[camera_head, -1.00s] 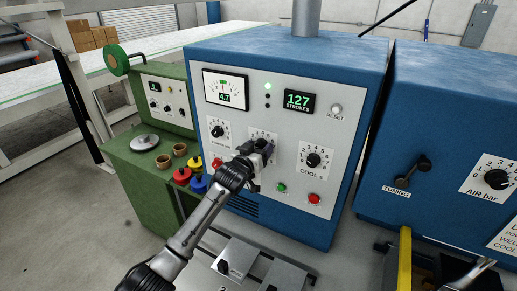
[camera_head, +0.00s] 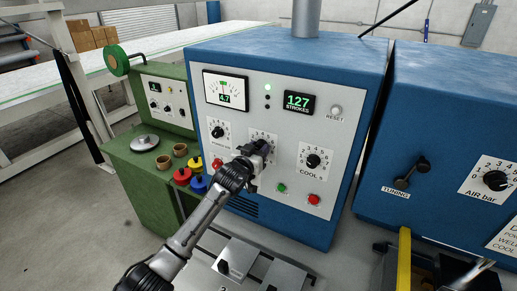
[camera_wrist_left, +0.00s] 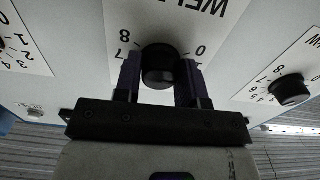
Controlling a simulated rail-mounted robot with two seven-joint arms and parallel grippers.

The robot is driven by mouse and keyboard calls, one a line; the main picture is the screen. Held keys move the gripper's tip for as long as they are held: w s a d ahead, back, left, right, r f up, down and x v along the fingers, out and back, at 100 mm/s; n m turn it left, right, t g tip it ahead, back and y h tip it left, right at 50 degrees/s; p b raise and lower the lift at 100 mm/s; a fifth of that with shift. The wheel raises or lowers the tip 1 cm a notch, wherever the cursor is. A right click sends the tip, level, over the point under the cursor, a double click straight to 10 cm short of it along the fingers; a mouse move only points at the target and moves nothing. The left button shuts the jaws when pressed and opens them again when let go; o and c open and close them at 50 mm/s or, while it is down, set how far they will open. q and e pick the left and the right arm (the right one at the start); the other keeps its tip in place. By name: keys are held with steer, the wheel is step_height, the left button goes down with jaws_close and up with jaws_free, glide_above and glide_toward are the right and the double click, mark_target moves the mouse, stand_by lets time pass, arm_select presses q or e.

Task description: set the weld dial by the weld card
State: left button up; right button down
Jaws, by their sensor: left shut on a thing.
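The weld dial is a black knob (camera_wrist_left: 158,66) on a white numbered plate in the middle of the blue cabinet's front panel. In the wrist view its plate (camera_wrist_left: 190,22) appears upside down, with 0 and 1 to the right and 7 and 8 to the left. My left gripper (camera_head: 262,149) is shut on this knob, one finger on each side of it. I cannot make out the knob's pointer. In the head view the gripper covers much of the plate. A white card (camera_head: 506,236) with partly cut-off lettering, including WELD and COOL, shows at the right edge.
The power dial (camera_head: 217,132) and the cool dial (camera_head: 313,161) flank the held knob. Green (camera_head: 281,188) and red (camera_head: 314,199) buttons sit below. A yellow post (camera_head: 404,260) stands at lower right.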

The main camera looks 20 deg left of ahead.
arm_select(q)
steer(key=m+p, duration=0.2)
steer(key=m, duration=0.4)
steer(key=shift+r, duration=0.1)
steer(key=shift+a+m+p, duration=0.1)
steer(key=shift+m+p, duration=0.4)
steer(key=shift+m, duration=1.9)
steer(key=o, duration=0.9)
steer(key=shift+s, duration=0.1)
steer(key=shift+s+a+b, duration=0.3)
steer(key=shift+s+b, duration=0.1)
steer(key=shift+s, duration=1.85)
steer(key=shift+s+a+b, duration=0.35)
steer(key=shift+s, duration=1.9)
steer(key=shift+s+a+b, duration=0.3)
steer(key=shift+s+b, duration=0.1)
steer(key=shift+s, duration=1.85)
